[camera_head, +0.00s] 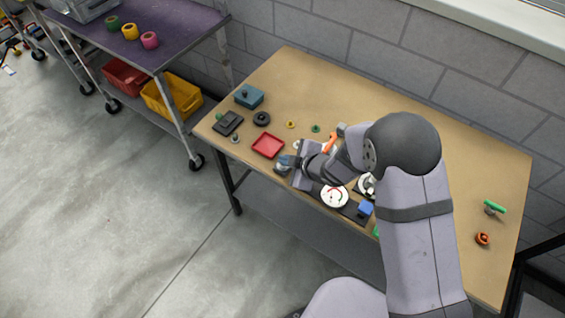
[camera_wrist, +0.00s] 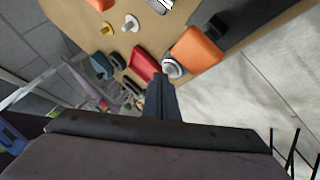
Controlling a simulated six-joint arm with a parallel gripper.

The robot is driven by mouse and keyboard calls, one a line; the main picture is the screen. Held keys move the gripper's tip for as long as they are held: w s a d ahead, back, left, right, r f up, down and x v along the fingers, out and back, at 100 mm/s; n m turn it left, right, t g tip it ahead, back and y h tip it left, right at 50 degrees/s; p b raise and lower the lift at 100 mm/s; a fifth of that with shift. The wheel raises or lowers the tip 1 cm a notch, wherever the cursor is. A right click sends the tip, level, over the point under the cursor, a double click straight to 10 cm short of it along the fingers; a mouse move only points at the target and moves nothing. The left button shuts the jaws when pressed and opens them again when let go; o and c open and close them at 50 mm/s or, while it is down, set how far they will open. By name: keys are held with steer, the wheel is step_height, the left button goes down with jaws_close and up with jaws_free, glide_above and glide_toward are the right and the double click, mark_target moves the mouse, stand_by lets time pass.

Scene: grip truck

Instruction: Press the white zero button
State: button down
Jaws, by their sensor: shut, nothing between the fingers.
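A small white round piece, which looks like the white button (camera_wrist: 172,68), sits between the red tray (camera_wrist: 145,65) and an orange block (camera_wrist: 196,52) in the wrist view. In the head view a small white piece (camera_head: 296,145) shows just right of the red tray (camera_head: 268,146); its markings are too small to read. My gripper (camera_wrist: 165,84) is shut and empty. Its dark fingertips are close to the white piece in the wrist view and partly overlap its lower left edge; I cannot tell whether they touch. In the head view my gripper (camera_head: 285,162) is just below that piece, over the table.
A white dial (camera_head: 334,196) and a blue block (camera_head: 365,209) are near the table's front edge, right of my gripper. A teal box (camera_head: 249,96), a dark box (camera_head: 228,123) and small knobs stand at left. The table's right part (camera_head: 490,165) is mostly clear.

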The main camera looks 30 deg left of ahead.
mark_target(286, 167)
steer(key=shift+f, duration=0.15)
steer(key=shift+f+b, duration=0.3)
steer(key=shift+b, duration=0.2)
stand_by(0.4)
steer(key=shift+r, duration=0.1)
steer(key=shift+r+p, duration=0.3)
steer(key=shift+p, duration=0.05)
steer(key=shift+r+p, duration=2.4)
steer(key=shift+r, duration=0.6)
